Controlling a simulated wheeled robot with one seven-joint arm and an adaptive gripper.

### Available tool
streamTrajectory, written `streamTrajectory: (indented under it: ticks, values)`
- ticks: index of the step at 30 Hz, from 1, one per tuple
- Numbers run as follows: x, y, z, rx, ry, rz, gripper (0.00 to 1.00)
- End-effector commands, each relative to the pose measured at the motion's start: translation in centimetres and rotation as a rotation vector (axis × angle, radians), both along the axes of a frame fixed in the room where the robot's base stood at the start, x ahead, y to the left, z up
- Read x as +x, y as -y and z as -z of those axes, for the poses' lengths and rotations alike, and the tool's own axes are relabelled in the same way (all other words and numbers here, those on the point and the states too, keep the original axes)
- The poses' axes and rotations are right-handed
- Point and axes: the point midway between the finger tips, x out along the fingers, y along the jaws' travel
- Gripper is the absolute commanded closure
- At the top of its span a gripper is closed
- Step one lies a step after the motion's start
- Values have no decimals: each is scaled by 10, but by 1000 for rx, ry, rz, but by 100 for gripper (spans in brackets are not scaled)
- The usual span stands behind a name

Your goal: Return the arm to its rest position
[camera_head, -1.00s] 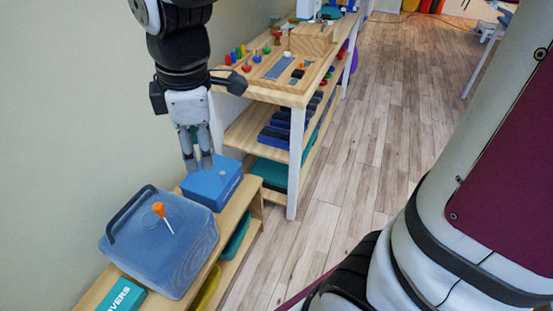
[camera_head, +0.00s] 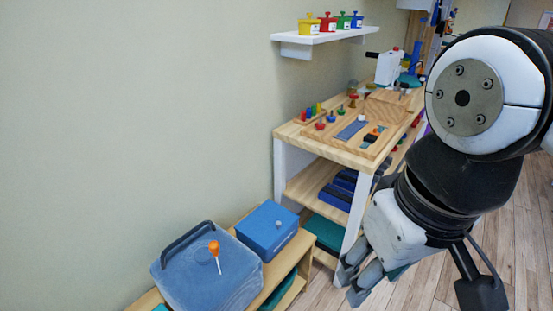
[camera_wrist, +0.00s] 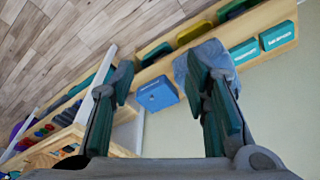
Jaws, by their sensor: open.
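My gripper (camera_head: 352,282) is open and empty in the head view. It hangs low in front of the wooden shelf unit, to the right of the low bench and apart from it. In the wrist view my gripper (camera_wrist: 165,88) shows its two fingers spread wide, with nothing between them held. My arm comes down from the right side of the head view.
A blue box (camera_head: 267,229) and a grey-blue case (camera_head: 209,270) with an orange-handled tool (camera_head: 214,250) stand on the low bench. The wooden shelf unit (camera_head: 328,146) carries a pegboard and small parts. A wall shelf (camera_head: 322,38) holds coloured pots. Floor is clear at lower right.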

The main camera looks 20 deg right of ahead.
Motion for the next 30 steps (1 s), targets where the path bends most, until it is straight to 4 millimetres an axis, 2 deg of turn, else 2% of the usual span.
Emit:
streamTrajectory:
  ticks: [5,12,18,22,28,29,30]
  values:
    - [0,0,-19,-2,23,-1,57]
    - [-1,2,-78,-10,115,-2,57]
    - [-1,3,-111,-14,176,-3,57]
    - [0,4,-119,-15,193,-3,57]
    - [2,4,-118,-16,197,-4,57]
    - [2,4,-118,-16,197,-4,60]
    - [2,4,-118,-16,197,-4,67]
